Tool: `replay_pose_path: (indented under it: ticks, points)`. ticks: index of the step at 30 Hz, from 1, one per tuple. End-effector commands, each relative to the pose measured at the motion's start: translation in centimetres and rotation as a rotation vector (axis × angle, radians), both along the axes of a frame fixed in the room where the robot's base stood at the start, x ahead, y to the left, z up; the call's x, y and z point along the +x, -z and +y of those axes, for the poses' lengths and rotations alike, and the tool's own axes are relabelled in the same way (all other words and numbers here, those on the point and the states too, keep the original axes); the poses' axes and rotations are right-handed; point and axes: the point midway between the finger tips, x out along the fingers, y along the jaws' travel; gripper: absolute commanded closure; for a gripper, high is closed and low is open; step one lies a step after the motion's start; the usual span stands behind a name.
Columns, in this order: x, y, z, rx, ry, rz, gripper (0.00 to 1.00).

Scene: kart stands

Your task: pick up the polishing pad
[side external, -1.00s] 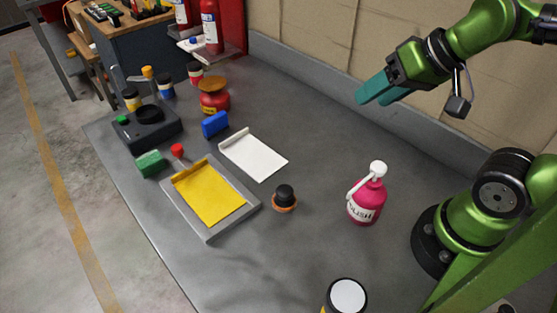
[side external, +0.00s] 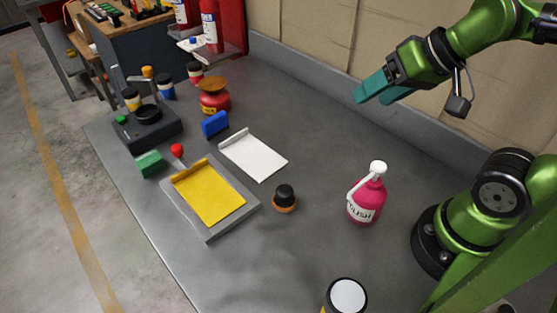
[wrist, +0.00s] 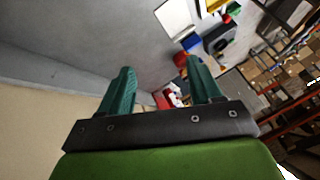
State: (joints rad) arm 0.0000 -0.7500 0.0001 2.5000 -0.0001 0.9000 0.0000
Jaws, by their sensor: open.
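The polishing pad (side external: 285,199) appears to be the small round piece with a black knob and an orange base. It stands upright on the grey bench (side external: 310,250), between the yellow sheet's tray and the pink bottle. My gripper (side external: 374,94) is high above the back right of the bench, well apart from the pad. Its two teal fingers are apart with nothing between them, as the wrist view (wrist: 160,68) also shows. I cannot make out the pad in the wrist view.
A pink polish bottle (side external: 366,201) stands right of the pad. A grey tray (side external: 211,237) with a yellow sheet (side external: 210,193) and a white sheet (side external: 254,155) lie left. A white-lidded can (side external: 346,297) is at the front. A red pot (side external: 214,99) and black scale-like device (side external: 147,128) stand farther back.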

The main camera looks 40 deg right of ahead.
Motion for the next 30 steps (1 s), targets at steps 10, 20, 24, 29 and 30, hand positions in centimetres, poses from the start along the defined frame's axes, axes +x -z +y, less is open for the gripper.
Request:
replay_pose_path:
  ticks: [10, 20, 24, 29, 30]
  points:
    - [0.0, 0.2, 0.4, 0.0, -0.016, 0.009, 0.3]
    - [3.9, 3.6, 6.5, -0.051, -0.191, 0.297, 0.3]
    - [6.0, 5.5, 10.1, -0.097, -0.19, 0.454, 0.3]
    - [7.9, 7.5, 13.1, -0.156, -0.119, 0.579, 0.3]
    - [8.3, 7.7, 13.6, -0.165, -0.09, 0.599, 0.3]
